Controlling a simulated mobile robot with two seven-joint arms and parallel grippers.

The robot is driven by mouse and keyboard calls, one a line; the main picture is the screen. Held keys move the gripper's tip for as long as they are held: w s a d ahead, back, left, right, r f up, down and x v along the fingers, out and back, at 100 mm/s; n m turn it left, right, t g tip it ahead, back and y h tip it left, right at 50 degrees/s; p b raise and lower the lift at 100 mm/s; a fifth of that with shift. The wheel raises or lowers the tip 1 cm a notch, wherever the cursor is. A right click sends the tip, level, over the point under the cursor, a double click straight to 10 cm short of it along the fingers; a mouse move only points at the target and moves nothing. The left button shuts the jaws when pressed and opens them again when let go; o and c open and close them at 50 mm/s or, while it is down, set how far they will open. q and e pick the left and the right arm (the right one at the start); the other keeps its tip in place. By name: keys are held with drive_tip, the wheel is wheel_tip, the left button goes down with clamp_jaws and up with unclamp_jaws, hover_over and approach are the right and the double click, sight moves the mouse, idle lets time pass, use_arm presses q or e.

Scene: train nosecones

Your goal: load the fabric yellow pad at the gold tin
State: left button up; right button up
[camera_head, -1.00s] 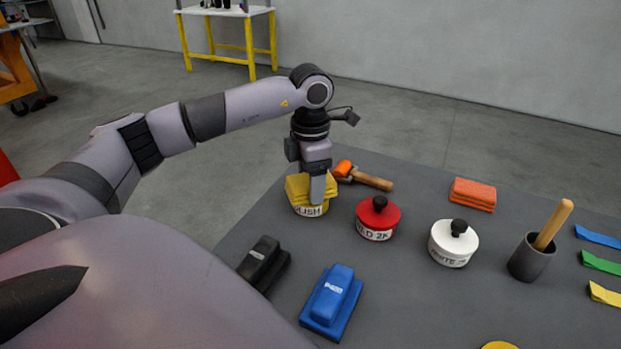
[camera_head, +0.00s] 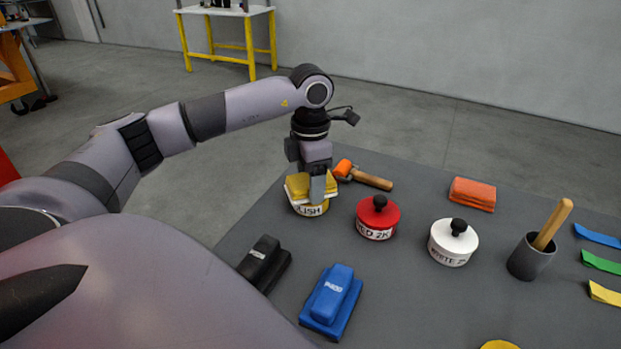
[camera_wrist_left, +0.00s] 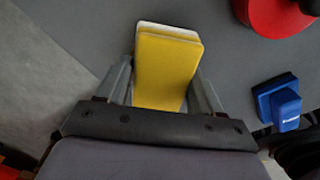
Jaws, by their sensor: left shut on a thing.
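My left gripper (camera_head: 317,195) points down over the tin and is shut on the pad. In the left wrist view the yellow pad (camera_wrist_left: 166,66) sits between the two fingers of my left gripper (camera_wrist_left: 165,85), with a pale layer along its far edge. The tin is hidden under the pad in that view. My right gripper is not in view.
A red tin (camera_head: 378,218) and a white tin (camera_head: 453,242) stand to the right. An orange-headed mallet (camera_head: 370,181) lies behind. Black (camera_head: 264,263) and blue (camera_head: 331,300) blocks lie in front. An orange pad (camera_head: 472,194) and a grey cup (camera_head: 531,258) are further right.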

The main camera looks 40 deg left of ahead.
use_arm(q)
drive_tip(key=shift+r+p, duration=2.7)
drive_tip(key=shift+r, duration=0.8)
